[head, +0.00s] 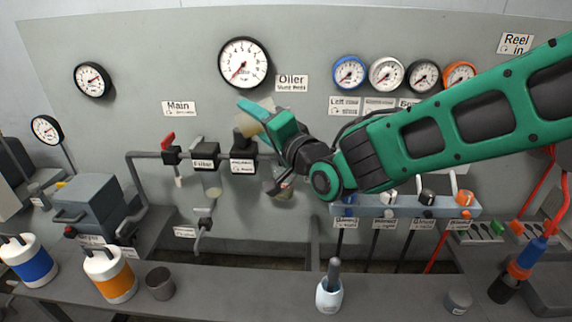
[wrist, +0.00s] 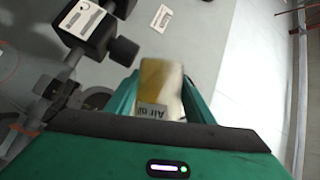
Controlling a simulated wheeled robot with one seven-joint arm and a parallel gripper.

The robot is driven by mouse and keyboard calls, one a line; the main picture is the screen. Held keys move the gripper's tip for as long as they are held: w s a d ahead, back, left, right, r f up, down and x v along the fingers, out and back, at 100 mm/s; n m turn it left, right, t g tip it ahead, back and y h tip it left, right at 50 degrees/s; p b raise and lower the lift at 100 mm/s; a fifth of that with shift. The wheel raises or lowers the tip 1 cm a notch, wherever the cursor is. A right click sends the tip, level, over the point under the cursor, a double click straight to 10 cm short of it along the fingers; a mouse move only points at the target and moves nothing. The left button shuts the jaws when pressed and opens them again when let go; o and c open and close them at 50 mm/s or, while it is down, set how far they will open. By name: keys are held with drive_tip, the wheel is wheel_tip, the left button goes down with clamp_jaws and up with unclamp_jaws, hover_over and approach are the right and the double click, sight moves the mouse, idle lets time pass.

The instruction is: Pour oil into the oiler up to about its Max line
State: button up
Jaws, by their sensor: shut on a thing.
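My gripper (head: 268,120) is in front of the wall panel, just below the Oiler sign (head: 291,83). It is shut on a pale container (head: 246,124), which looks tilted. In the wrist view this container (wrist: 161,78) sits between the fingers, has a yellowish side and bears the words "Air oil". I cannot tell whether oil is flowing.
The filter block (head: 205,163) and another black block (head: 243,166) sit on the pipe left of my gripper. A large gauge (head: 244,62) is above. Below, the grey bench (head: 225,292) carries a white holder (head: 329,293) and a dark cup (head: 160,283).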

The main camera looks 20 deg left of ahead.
drive_tip(key=shift+s+a, duration=0.15)
idle(0.3)
drive_tip(key=shift+a+f+m+p, duration=0.1)
drive_tip(key=shift+m+p, duration=0.2)
drive_tip(key=shift+p, duration=0.4)
drive_tip(key=shift+d+r+m+t+y+p, duration=0.2)
drive_tip(key=shift+r+m+t+y+p, duration=0.25)
drive_tip(key=shift+m+p, duration=0.6)
idle(2.0)
drive_tip(key=shift+a+f+n+g+h, duration=0.1)
drive_tip(key=shift+f+n+g+h, duration=0.1)
drive_tip(key=shift+n, duration=0.45)
drive_tip(key=shift+a+f+n+g+h, duration=0.1)
drive_tip(key=shift+n+g+h, duration=0.05)
drive_tip(key=shift+n, duration=0.45)
drive_tip(key=shift+r+n+h, duration=0.3)
drive_tip(key=shift+r+n, duration=0.05)
drive_tip(key=shift+n, duration=0.25)
drive_tip(key=shift+f+n+g+h, duration=0.3)
drive_tip(key=shift+f+n, duration=0.4)
